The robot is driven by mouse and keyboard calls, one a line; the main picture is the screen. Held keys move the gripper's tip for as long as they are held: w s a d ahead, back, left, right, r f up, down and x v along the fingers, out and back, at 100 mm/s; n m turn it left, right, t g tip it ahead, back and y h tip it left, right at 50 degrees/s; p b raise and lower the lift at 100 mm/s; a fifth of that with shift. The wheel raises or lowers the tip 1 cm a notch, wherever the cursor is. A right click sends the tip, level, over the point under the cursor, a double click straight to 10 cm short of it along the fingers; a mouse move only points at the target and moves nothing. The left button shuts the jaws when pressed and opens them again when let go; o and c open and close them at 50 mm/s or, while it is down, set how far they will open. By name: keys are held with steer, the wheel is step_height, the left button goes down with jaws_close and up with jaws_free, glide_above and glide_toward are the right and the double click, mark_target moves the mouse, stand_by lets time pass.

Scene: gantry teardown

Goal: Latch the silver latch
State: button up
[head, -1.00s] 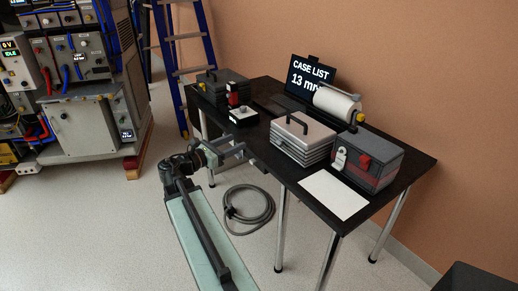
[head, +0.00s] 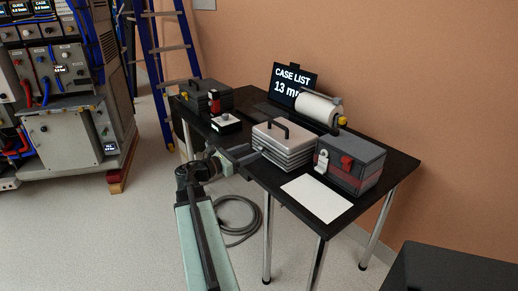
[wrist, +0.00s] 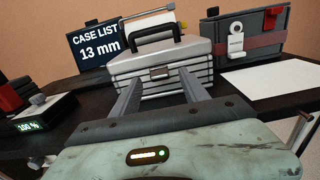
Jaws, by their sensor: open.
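A pale silver latch (head: 322,162) is on the front of a dark grey case (head: 352,163) with a red band, beside a red latch (head: 347,163). In the wrist view the silver latch (wrist: 236,42) stands upright against the case front, at the upper right; I cannot tell whether it is fastened. My gripper (head: 250,156) is at the table's front edge, left of the dark case.
The silver case (head: 279,146) stands left of the dark case on the black table (head: 375,203). A white sheet (head: 317,198) lies in front. A paper roll (head: 318,109), screen (head: 293,87), small white-topped device (head: 226,122) and dark box (head: 200,98) share the table. A hose (head: 240,222) lies below.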

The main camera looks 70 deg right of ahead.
mark_target(260, 148)
steer(key=shift+x, duration=2)
steer(key=shift+w, duration=0.1)
jaws_close()
steer(key=shift+d+r+p, duration=0.1)
steer(key=shift+r+p, duration=0.45)
steer(key=shift+p, duration=0.6)
steer(key=p, duration=0.2)
steer(key=r+t+y+p, duration=0.1)
steer(key=p, duration=0.1)
steer(key=shift+s+d+y, duration=0.2)
steer(key=shift+s+y, duration=0.05)
steer(key=shift+y, duration=0.05)
steer(key=t+y+p, duration=0.1)
steer(key=p, duration=0.2)
steer(key=shift+s+d+r+p, duration=0.15)
steer(key=shift+d+r+p, duration=0.05)
steer(key=shift+d+p, duration=0.1)
steer(key=shift+s+d+f+t+y+p, duration=0.1)
steer(key=shift+f+t+y+p, duration=0.2)
steer(key=shift+y+p, duration=0.35)
steer(key=shift+f, duration=0.1)
